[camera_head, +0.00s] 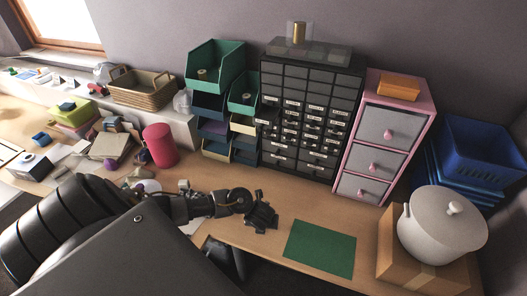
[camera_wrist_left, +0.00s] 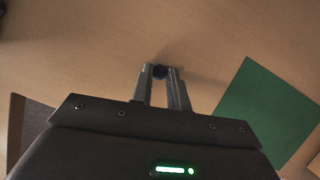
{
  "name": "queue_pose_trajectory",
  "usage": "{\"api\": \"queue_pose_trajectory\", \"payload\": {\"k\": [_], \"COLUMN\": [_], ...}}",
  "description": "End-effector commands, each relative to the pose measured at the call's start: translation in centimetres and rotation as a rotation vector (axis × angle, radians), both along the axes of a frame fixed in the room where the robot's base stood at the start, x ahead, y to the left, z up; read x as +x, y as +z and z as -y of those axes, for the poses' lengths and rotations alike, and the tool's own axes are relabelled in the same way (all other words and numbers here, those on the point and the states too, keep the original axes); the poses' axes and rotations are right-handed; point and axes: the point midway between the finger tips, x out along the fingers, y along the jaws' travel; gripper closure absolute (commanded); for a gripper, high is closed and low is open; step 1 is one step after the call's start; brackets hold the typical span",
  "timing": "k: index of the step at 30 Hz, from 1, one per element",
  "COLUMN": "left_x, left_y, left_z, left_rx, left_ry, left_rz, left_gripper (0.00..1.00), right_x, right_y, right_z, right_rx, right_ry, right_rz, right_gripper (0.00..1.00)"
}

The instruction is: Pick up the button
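The button (camera_wrist_left: 160,72) is a small, round, dark blue piece. In the left wrist view it sits between the fingertips of my left gripper (camera_wrist_left: 160,74), filling the narrow gap, with both fingers seeming to touch it. The tips are close to the wooden tabletop; I cannot tell if the button still touches the wood. In the head view my left gripper (camera_head: 262,217) is low over the desk, left of a green mat, and the button is hidden there. My right gripper is not in view.
The flat green mat (camera_head: 320,248) lies just right of the gripper. Behind stand a dark drawer cabinet (camera_head: 310,125), green bins (camera_head: 215,65) and a pink-framed drawer unit (camera_head: 384,135). A white pot (camera_head: 440,225) stands on a box at right. A red cylinder (camera_head: 160,145) stands left.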

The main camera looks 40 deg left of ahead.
Motion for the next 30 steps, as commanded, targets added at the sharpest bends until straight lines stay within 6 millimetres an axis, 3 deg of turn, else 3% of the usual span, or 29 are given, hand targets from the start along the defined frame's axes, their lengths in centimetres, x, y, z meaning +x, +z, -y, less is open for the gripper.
{"api": "queue_pose_trajectory", "payload": {"k": [11, 16, 21, 30], "left_x": [0.0, 0.0, -0.1, -6.1], "left_y": [0.1, 1.2, 4.0, 10.2], "left_z": [0.0, 0.1, 0.1, 1.0], "left_rx": [0.000, -0.003, -0.002, 0.000], "left_ry": [0.000, 0.001, -0.001, -0.004], "left_rz": [0.000, 0.001, 0.000, -0.003], "left_gripper": [1.00, 1.00, 1.00, 1.00], "right_x": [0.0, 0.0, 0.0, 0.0], "right_y": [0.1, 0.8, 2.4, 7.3], "right_z": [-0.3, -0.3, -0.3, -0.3], "right_rx": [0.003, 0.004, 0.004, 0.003], "right_ry": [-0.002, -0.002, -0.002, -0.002], "right_rz": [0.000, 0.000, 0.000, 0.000], "right_gripper": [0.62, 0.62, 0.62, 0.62]}}
